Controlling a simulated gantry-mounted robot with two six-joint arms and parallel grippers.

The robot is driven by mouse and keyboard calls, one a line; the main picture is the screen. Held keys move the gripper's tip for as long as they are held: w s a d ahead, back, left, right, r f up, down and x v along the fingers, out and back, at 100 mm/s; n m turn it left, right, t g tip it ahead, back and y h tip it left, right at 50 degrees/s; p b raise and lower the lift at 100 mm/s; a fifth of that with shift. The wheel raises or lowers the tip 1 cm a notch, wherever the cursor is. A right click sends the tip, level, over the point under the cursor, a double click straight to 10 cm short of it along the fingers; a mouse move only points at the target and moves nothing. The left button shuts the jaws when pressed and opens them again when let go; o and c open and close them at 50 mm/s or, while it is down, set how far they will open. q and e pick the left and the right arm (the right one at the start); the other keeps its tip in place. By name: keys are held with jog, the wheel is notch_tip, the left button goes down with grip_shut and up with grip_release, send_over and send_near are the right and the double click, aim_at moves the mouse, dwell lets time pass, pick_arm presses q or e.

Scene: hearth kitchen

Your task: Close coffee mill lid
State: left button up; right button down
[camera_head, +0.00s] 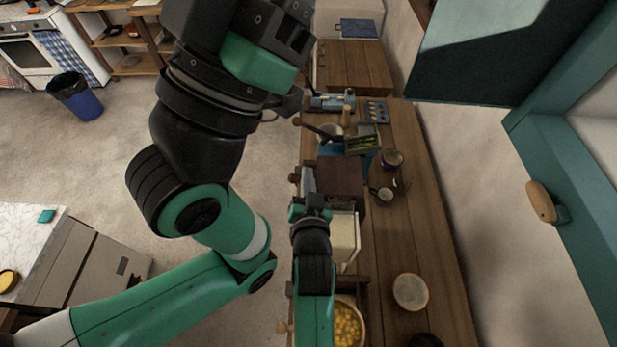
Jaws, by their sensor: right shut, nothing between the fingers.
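My right gripper (308,176) is shut and empty, low over the wooden counter. It is beside the left edge of a dark brown box or panel (343,177). Just below that panel is a cream box (347,232), partly hidden by my right wrist. I cannot tell for sure which thing is the coffee mill or how its lid stands. A small dark purple pot with a pale rim (392,159) stands farther right. My left arm fills the upper left foreground; its gripper (285,45) is close to the camera, its fingers not clearly seen.
A cup (383,194) lies right of the brown panel. A bowl (410,291) stands on the counter (390,240), and yellow fruit (347,325) fills a basket at the front. A tray with green contents (362,142) is farther back.

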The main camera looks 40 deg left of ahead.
jog(key=r+p, duration=0.2)
jog(key=r, duration=0.1)
jog(key=r+p, duration=0.1)
jog(key=shift+w+d+r+p, duration=0.2)
jog(key=shift+w+d+p, duration=0.1)
jog(key=shift+p, duration=0.1)
jog(key=v, duration=1)
jog(key=shift+f, duration=0.25)
jog(key=shift+s, duration=0.1)
